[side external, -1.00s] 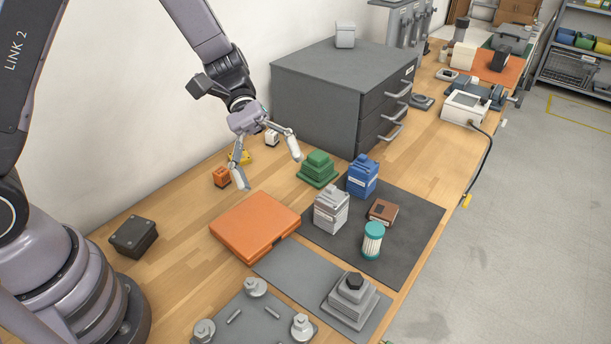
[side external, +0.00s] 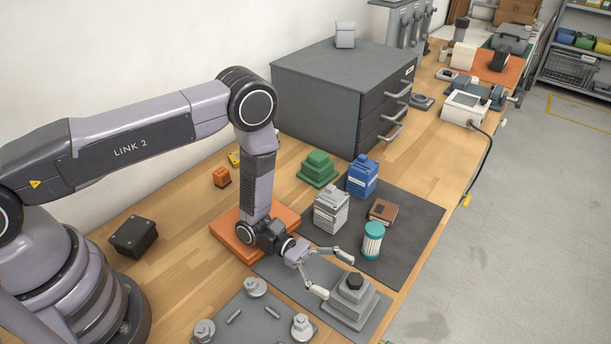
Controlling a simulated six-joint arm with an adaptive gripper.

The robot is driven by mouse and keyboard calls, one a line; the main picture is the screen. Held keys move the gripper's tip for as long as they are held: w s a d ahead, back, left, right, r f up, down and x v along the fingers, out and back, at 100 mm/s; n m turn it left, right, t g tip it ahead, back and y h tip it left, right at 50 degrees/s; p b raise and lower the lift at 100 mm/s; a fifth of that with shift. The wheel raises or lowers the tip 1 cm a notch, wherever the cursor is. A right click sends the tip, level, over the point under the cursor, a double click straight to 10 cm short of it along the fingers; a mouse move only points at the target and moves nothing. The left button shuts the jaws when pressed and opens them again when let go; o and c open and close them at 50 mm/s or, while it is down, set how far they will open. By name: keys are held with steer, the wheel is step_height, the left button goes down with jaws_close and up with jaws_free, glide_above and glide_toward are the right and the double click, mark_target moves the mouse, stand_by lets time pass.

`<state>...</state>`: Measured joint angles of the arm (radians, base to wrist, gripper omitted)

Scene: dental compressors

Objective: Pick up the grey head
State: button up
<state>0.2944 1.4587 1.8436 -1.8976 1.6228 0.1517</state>
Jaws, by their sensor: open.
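A light grey, ribbed block (side external: 331,210), which looks like the grey head, stands upright on the dark mat. A grey stepped block (side external: 350,303) with a black hexagonal top sits on the grey mat near the front edge. My gripper (side external: 335,275) is open and empty, its fingers spread. It is just up and left of the stepped block's black top in the picture, and below the ribbed block. I cannot tell whether a finger touches the stepped block.
The blue block (side external: 362,177), brown box (side external: 383,212) and teal-topped cylinder (side external: 373,241) stand on the dark mat (side external: 420,215). My arm passes over the orange case (side external: 228,232). A grey plate with posts (side external: 255,315) lies at the front.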

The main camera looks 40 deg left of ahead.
mark_target(352, 294)
steer(key=shift+d, duration=1.9)
steer(key=c, duration=1.2)
steer(key=shift+w+r, duration=0.1)
steer(key=shift+c, duration=0.6)
